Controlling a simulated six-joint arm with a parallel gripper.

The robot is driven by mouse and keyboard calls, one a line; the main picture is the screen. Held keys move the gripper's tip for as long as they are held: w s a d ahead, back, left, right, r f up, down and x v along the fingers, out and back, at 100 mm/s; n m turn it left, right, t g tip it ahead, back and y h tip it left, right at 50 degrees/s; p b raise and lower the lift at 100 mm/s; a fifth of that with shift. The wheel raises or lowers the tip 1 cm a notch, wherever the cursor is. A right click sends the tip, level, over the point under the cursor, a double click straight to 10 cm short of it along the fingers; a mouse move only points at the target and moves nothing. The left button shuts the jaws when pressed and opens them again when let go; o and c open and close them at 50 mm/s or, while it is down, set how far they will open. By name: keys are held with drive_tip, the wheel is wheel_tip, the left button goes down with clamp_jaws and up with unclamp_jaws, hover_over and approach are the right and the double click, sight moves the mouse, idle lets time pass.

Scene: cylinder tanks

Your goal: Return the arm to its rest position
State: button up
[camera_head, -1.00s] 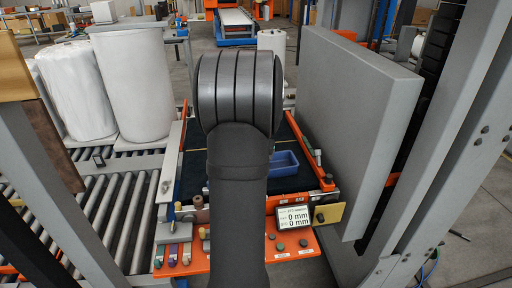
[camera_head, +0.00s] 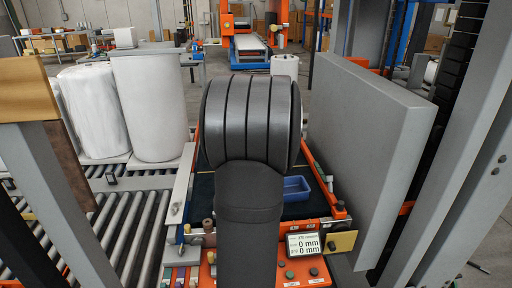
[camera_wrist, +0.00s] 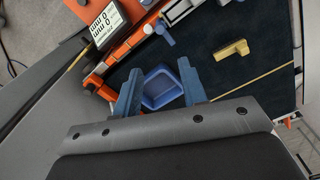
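My arm (camera_head: 249,200) rises through the middle of the head view, and its thick dark joint covers part of the work table. My gripper is hidden there. In the wrist view my gripper (camera_wrist: 158,80) shows two blue-grey fingers spread apart, with nothing held between them. A blue bin (camera_wrist: 161,88) shows beyond and between the fingers. The bin also shows in the head view (camera_head: 296,188), on the dark mat right of my arm.
A yellow block (camera_wrist: 232,50) lies on the dark mat (camera_wrist: 222,72). A display (camera_head: 303,245) reading 0 mm stands at the table's front. A grey slab (camera_head: 365,150) stands to the right. White cylinders (camera_head: 150,105) stand at the left behind rollers (camera_head: 125,225).

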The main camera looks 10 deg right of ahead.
wheel_tip(320, 180, down, 17)
drive_tip(key=shift+f, duration=0.1)
idle(0.4)
